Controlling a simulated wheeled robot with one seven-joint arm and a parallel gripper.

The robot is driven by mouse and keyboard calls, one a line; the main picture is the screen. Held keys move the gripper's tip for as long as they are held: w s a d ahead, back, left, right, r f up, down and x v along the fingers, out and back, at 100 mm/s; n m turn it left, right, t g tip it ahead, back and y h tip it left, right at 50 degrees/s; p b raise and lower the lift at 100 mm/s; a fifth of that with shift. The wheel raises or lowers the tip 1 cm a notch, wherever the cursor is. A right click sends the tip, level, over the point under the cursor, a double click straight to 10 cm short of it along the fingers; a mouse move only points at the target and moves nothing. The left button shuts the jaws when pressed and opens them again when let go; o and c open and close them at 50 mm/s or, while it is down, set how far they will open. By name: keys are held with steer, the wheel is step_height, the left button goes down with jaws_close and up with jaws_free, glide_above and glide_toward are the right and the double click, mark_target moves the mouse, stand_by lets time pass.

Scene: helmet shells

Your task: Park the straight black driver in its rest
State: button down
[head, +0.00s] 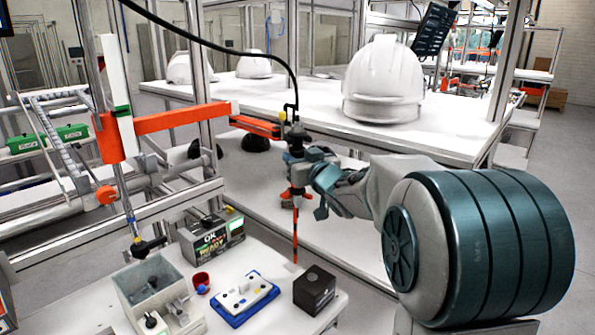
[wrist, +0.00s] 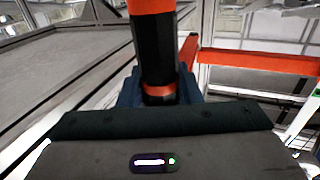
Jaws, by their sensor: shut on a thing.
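The straight black driver (head: 297,178), banded in orange, hangs upright from a black cable on an orange overhead arm. Its slim orange lower end points down above the back right of the white table. My gripper (head: 304,163) is shut on its body from the right. In the wrist view the black driver body (wrist: 154,62) stands between the blue fingers of my gripper (wrist: 155,92). A dark block (head: 314,289) with a mark or hole on top stands at the table's right, below the driver and apart from it. I cannot tell for certain whether it is the rest.
The white table (head: 262,262) also bears a blue-edged tray (head: 245,298), a red cup (head: 201,279), a grey bin (head: 150,281) and a box with a lit sign (head: 213,238). The orange arm (head: 180,118) crosses above. A helmet shell (head: 384,80) stands on the bench behind.

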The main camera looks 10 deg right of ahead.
steer(key=shift+c, duration=1)
jaws_free()
steer(key=shift+f, duration=0.1)
steer(key=shift+s, duration=0.15)
steer(key=v, duration=1.1)
steer(key=shift+p, duration=0.35)
